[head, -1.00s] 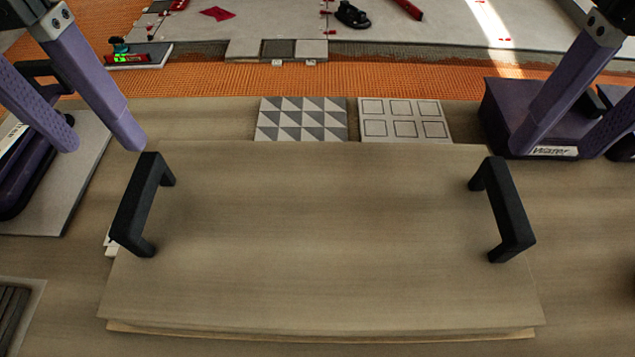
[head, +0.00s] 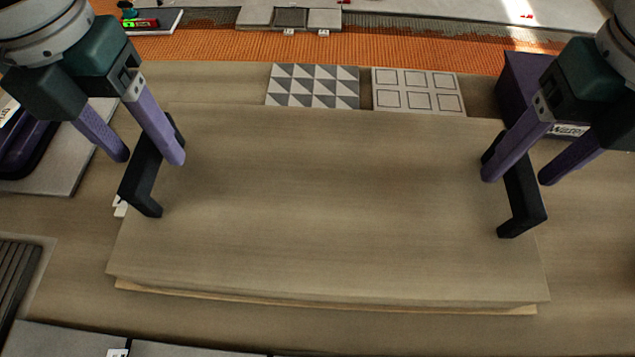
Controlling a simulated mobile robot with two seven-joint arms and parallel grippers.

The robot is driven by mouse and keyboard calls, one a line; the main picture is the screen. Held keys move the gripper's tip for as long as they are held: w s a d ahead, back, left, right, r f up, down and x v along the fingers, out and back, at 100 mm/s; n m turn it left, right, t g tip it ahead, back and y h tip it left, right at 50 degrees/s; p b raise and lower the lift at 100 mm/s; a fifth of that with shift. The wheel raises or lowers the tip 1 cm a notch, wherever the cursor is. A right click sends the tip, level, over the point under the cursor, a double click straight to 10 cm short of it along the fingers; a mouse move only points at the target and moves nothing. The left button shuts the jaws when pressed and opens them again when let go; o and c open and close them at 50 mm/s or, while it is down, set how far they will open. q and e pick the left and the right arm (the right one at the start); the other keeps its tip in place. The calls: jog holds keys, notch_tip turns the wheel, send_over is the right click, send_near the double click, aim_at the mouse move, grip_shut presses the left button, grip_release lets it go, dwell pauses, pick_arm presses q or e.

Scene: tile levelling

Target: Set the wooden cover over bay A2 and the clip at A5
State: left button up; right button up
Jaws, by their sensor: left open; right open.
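The wooden cover (head: 320,210) is a wide flat board lying in front of me, with a black handle at each end. My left gripper (head: 155,160) is open, its purple fingers on either side of the left handle (head: 145,185). My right gripper (head: 515,178) is open, its fingers on either side of the right handle (head: 522,200). Whether the fingers touch the handles I cannot tell. Bay A2 and the clip cannot be made out by any label; what lies under the cover is hidden.
A triangle-patterned tile (head: 312,87) and a tile with outlined squares (head: 418,92) lie behind the cover. A purple box (head: 525,75) stands at the back right. An orange mat (head: 230,48) runs across the back. Grey slabs (head: 200,348) lie at the front edge.

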pick_arm(q)
jog(key=shift+f, duration=0.75)
pick_arm(e)
jog(key=shift+f, duration=0.75)
pick_arm(q)
jog(key=shift+c, duration=0.2)
pick_arm(e)
jog(key=shift+c, duration=0.2)
pick_arm(q)
grip_shut()
pick_arm(e)
grip_shut()
jog(key=shift+r, duration=0.1)
